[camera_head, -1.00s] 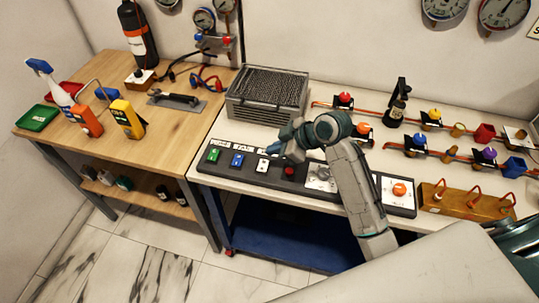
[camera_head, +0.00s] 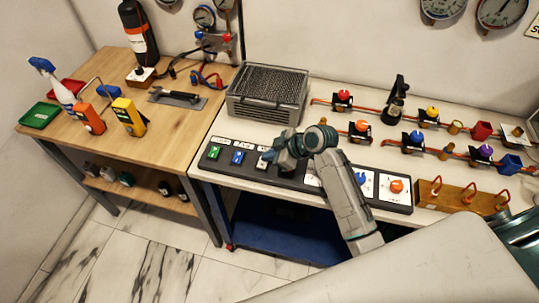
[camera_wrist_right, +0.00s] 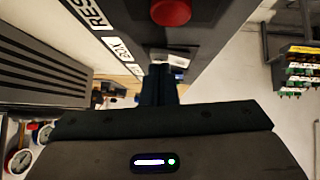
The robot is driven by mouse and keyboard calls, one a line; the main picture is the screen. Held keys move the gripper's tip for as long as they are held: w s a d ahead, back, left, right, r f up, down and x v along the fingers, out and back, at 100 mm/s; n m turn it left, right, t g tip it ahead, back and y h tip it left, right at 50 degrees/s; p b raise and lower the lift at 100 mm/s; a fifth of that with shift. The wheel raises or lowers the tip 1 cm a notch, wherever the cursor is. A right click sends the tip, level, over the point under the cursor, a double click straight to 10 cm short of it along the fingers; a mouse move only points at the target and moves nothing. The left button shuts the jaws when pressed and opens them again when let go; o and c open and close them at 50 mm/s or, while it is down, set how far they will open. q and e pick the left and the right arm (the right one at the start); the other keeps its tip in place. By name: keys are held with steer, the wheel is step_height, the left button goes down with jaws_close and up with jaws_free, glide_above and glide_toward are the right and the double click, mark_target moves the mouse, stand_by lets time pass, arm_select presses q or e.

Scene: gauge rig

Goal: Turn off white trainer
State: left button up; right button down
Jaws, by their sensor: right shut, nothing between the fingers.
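The white trainer switch (camera_head: 262,163) sits in the dark control panel (camera_head: 215,168), to the right of the blue switch. My right gripper (camera_head: 270,154) is shut and empty, pointing down at the white switch and partly covering it. In the right wrist view, the shut fingers (camera_wrist_right: 160,72) reach the near edge of the white switch (camera_wrist_right: 172,58). I cannot tell whether they touch it, and the switch's position is not clear. My left gripper is not in view.
A green switch (camera_head: 214,152) and a blue switch (camera_head: 238,157) lie left of the white one. A red button (camera_wrist_right: 170,12) is close by in the right wrist view. A grey mesh-topped box (camera_head: 265,95) stands behind the panel. An orange knob (camera_head: 397,186) is at the right.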

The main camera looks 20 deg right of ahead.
steer(key=shift+s+f, duration=0.15)
steer(key=shift+s+a+p, duration=0.25)
steer(key=shift+s+p, duration=0.15)
steer(key=shift+p, duration=0.1)
steer(key=shift+s+a, duration=0.15)
steer(key=shift+s, duration=0.05)
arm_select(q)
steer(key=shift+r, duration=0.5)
arm_select(e)
steer(key=shift+w, duration=0.1)
